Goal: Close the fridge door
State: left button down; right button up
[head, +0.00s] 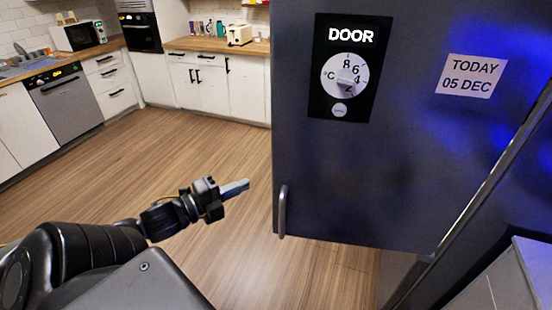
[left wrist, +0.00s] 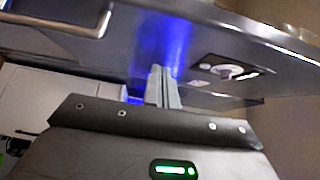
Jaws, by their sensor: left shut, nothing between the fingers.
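The fridge door (head: 400,165) is a large dark blue-grey panel filling the right half of the head view. It carries a black temperature dial panel labelled DOOR (head: 342,70), a paper note reading TODAY 05 DEC (head: 471,76) and a metal handle (head: 282,211) at its lower left edge. My left gripper (head: 236,188) is shut and empty, left of the handle and apart from it. In the left wrist view, the shut fingers (left wrist: 162,87) point toward the door (left wrist: 215,40), with the handle (left wrist: 70,24) at upper left. My right gripper is not in view. How far the door stands open is unclear.
A long metal edge (head: 480,195) slants beside the door at right, with a pale surface (head: 500,285) below it. White cabinets (head: 205,85), a grey dishwasher (head: 66,104) and an oven (head: 140,31) line the back. The wooden floor (head: 160,150) between is clear.

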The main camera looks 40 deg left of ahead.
pick_arm(q)
jog(key=p, duration=0.3)
send_near(288, 157)
jog(key=w+d, duration=0.2)
jog(key=d, duration=0.1)
jog(key=w, duration=0.1)
jog(key=w+a+p, duration=0.1)
jog(key=shift+w, duration=0.35)
jog(key=shift+w+a+p, duration=0.25)
jog(key=shift+w+p, duration=0.15)
jog(key=shift+f, duration=0.1)
